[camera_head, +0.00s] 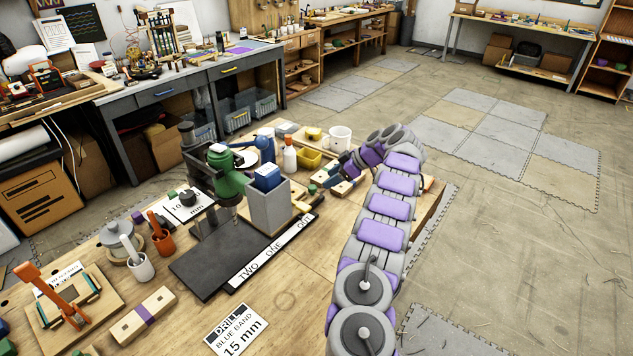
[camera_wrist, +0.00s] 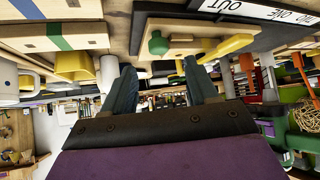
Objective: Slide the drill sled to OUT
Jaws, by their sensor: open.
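A label strip reading TWO, ONE, OUT (camera_head: 272,252) runs along the dark base plate (camera_head: 205,268) of the green drill press (camera_head: 222,158). In the wrist view, which is upside down, the OUT end (camera_wrist: 228,6) shows.
A card (camera_head: 237,332) reads DRILL, BLUE BAND, 15 mm. A purple-banded wooden block (camera_head: 143,315) lies at the front. A yellow bin (camera_head: 308,158), a white mug (camera_head: 340,138) and a white bottle (camera_head: 289,157) crowd the far end. The front right tabletop is clear.

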